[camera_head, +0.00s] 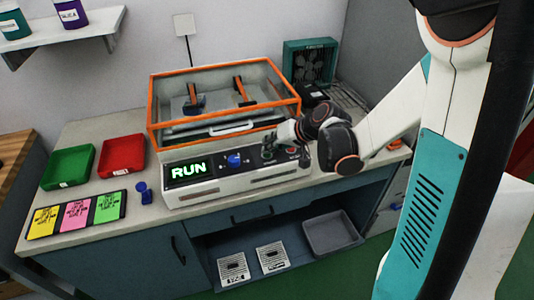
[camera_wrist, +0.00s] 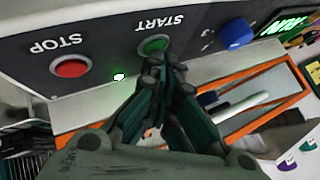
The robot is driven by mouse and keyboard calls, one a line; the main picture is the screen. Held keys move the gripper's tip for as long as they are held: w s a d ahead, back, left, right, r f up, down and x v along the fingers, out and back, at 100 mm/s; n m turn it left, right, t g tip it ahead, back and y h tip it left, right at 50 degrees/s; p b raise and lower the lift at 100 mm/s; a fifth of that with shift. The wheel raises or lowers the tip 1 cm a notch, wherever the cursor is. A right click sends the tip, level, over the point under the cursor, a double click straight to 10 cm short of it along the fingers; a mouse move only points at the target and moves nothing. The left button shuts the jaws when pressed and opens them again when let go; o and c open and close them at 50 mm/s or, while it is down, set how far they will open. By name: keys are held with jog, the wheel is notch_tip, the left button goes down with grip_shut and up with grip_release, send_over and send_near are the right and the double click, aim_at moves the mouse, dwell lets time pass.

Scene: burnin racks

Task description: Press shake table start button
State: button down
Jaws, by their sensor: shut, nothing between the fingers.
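The shake table (camera_head: 192,190) is a white machine with an orange-framed clear cover on the counter. Its dark front panel carries a display (camera_head: 187,169) lit green with "RUN". The green START button (camera_wrist: 153,45) shows in the wrist view, which sees the panel upside down. The red STOP button (camera_wrist: 70,67) and a lit green lamp (camera_wrist: 119,77) are beside it. My gripper (camera_wrist: 172,62) is shut and empty, its fingertips at the START button and overlapping its edge. I cannot tell whether they touch it.
A blue knob (camera_head: 234,160) sits on the panel left of my gripper. A green tray (camera_head: 68,167), a red tray (camera_head: 121,156) and coloured cards (camera_head: 76,214) lie on the counter at left. A fan unit (camera_head: 309,62) stands behind at right. A grey bin (camera_head: 332,232) is below.

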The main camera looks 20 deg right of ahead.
jog(key=shift+r+p, duration=0.4)
jog(key=shift+r, duration=0.25)
jog(key=shift+r+p, duration=1.85)
jog(key=shift+r, duration=0.65)
